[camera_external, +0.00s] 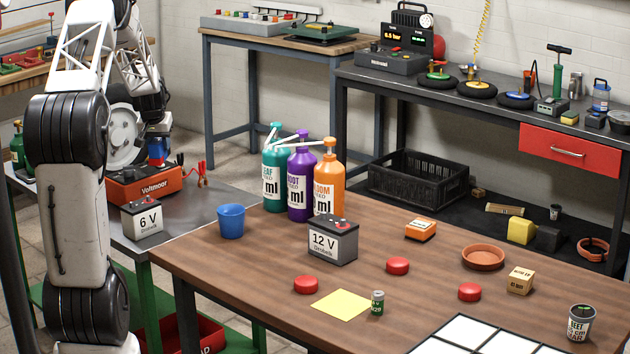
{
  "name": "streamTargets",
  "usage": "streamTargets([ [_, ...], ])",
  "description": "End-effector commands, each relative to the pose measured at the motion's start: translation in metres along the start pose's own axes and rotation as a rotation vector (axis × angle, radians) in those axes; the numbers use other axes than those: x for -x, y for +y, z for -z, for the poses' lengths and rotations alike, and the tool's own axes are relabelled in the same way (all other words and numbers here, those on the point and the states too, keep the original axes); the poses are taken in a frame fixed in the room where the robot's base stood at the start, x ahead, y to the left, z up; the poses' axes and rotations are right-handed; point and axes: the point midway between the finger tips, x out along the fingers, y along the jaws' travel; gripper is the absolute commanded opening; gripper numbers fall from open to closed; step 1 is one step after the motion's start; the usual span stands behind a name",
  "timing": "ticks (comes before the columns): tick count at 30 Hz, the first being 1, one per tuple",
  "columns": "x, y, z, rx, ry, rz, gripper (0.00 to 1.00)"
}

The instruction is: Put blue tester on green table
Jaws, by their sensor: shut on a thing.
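A small blue thing, seemingly the blue tester (157,148), is at the lower end of my arm, just above or behind the red Voltmoor box. My gripper (155,132) is shut on it; the fingers are small and partly hidden by my arm. The green table (195,213) has green legs and a grey metal top and stands at the left. The tester appears over this table; I cannot tell whether it touches anything.
On the green table are the red Voltmoor box (146,186), red clamps (203,170) and a 6 V battery (141,217). The grey top right of the box is mostly clear. The wooden table (230,268) in front holds a blue cup (231,221), tall pump bottles (300,180) and a 12 V battery (333,240).

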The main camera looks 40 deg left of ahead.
Motion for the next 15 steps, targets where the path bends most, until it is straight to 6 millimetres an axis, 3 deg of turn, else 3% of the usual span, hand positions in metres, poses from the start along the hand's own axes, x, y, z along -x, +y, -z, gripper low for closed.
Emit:
streamTargets([
  [1,0.003,-0.016,-0.006,0.016,0.000,0.006,0.08],
  [9,0.016,-0.088,-0.039,0.085,0.002,0.036,0.08],
  [15,0.025,-0.129,-0.062,0.126,0.001,0.054,0.08],
])
